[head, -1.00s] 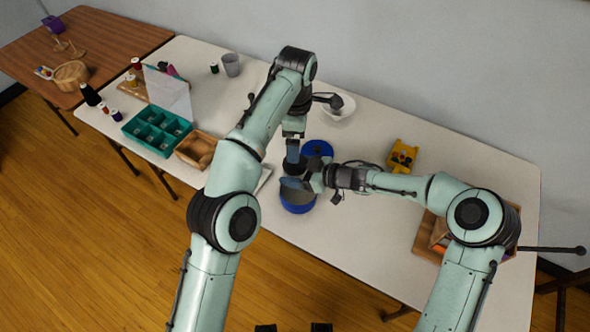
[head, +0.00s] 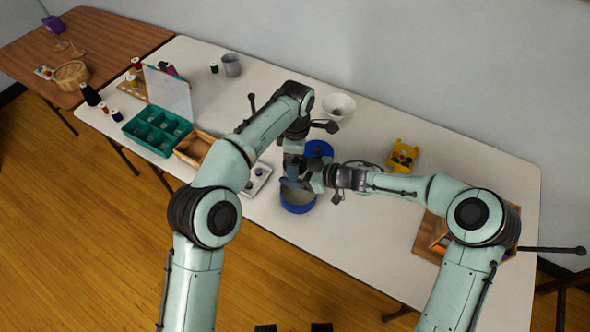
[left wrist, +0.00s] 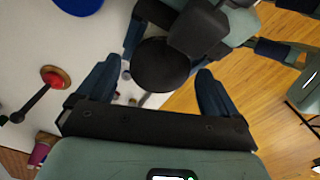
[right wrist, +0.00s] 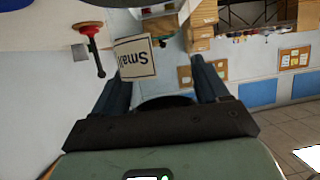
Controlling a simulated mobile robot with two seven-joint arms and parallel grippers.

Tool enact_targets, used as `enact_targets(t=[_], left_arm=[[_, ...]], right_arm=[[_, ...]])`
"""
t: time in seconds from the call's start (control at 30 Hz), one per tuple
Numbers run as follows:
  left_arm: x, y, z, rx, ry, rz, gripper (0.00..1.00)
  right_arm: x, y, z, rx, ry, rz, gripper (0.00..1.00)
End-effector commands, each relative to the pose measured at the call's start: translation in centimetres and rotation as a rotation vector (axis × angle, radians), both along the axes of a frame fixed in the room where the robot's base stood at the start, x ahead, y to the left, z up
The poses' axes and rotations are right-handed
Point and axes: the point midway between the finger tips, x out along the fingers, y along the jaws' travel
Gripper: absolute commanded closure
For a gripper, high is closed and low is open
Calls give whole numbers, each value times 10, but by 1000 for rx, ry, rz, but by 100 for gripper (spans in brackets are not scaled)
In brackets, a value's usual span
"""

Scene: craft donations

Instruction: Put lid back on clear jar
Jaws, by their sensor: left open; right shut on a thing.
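A dark round lid (left wrist: 158,72) is held in my right gripper (right wrist: 160,72), whose jaws are shut on it; its dark edge (right wrist: 165,102) shows between the fingers in the right wrist view. My left gripper (left wrist: 157,82) is open, and the lid shows between its two fingers; I cannot tell whether they touch it. In the head view both grippers meet above a round blue-rimmed container (head: 298,201), and my left arm hides most of the lid. I cannot make out the clear jar with certainty.
A blue disc (head: 319,149) lies behind the grippers. A white bowl (head: 339,107), a yellow box (head: 403,155), a small tray (head: 264,172), a wooden box (head: 187,150) and a teal divided tray (head: 139,127) stand around.

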Motion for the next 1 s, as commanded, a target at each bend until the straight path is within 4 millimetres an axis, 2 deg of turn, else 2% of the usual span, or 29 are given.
enact_targets(t=[0.3,0.47,0.5,0.63,0.73,1.0], left_arm=[[0,0,-2,0,-1,0,6],[0,0,-2,0,0,-1,58],[0,0,-2,0,0,-1,64],[0,0,-2,0,-1,-20,65],[0,0,-2,0,0,-122,65],[0,0,-2,-1,3,-638,65]], right_arm=[[0,0,0,1,0,0,100],[0,0,0,1,0,0,100],[0,0,0,0,0,0,100],[0,0,0,1,0,0,100],[0,0,0,1,0,0,100],[0,0,0,0,-1,0,100]])
